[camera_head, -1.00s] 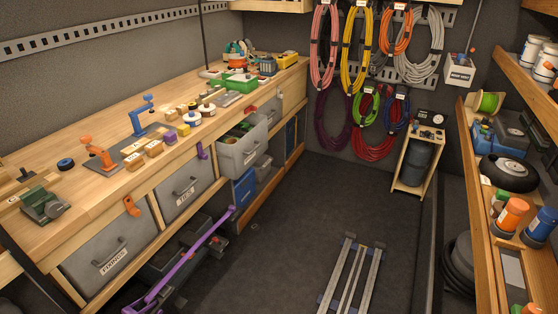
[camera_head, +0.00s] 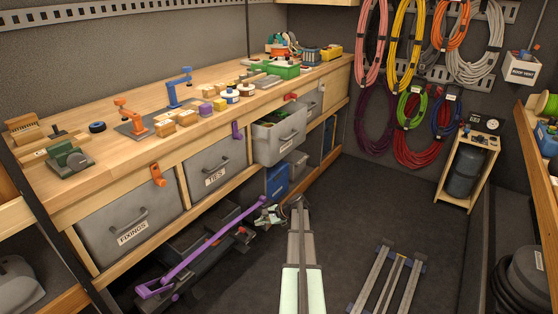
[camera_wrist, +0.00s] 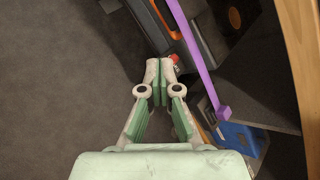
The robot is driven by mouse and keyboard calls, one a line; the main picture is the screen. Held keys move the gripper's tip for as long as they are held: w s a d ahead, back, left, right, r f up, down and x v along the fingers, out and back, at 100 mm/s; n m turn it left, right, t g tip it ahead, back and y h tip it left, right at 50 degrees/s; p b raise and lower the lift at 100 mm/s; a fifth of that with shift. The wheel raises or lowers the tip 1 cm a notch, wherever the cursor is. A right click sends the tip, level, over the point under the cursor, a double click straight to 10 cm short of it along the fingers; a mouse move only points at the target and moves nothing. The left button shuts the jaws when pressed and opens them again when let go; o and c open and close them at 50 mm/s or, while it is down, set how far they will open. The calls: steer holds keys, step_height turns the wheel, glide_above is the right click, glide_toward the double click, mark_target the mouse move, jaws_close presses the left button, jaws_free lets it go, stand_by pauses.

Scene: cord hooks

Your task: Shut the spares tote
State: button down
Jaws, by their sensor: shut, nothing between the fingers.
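A grey tote (camera_head: 279,140) is pulled partly out of the workbench front, to the right of the TIES tote (camera_head: 214,166). Its label is not readable, so I cannot confirm that it is the spares tote. A red latch (camera_head: 291,97) sits on the bench edge above it. My gripper (camera_head: 262,217) is below and in front of this tote, low over the floor. In the wrist view, its pale green fingers (camera_wrist: 160,92) are shut with nothing between them. The open tote does not show clearly in the wrist view.
A purple bar (camera_head: 205,245) slants along the lower shelf, left of my gripper; it shows in the wrist view (camera_wrist: 195,55) too. The FIXINGS tote (camera_head: 128,222) is flush. A blue box (camera_head: 277,183) sits below the open tote. Metal rails (camera_head: 388,280) lie on the floor.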

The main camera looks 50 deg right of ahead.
steer(key=d+r+m+t+h+b, duration=0.1)
steer(key=d+r+m+t, duration=0.2)
steer(key=d, duration=0.6)
steer(key=d+r+m+t+b, duration=0.1)
steer(key=d+r+m, duration=0.1)
steer(key=d+r, duration=0.5)
steer(key=m+t+h+b, duration=0.2)
steer(key=m+t, duration=0.3)
steer(key=m, duration=0.3)
glide_toward(274, 143)
steer(key=w, duration=0.2)
steer(key=w+b, duration=0.1)
steer(key=w, duration=0.4)
steer(key=shift+w+a+r, duration=0.15)
steer(key=shift+a+r, duration=0.1)
steer(key=shift+a, duration=0.1)
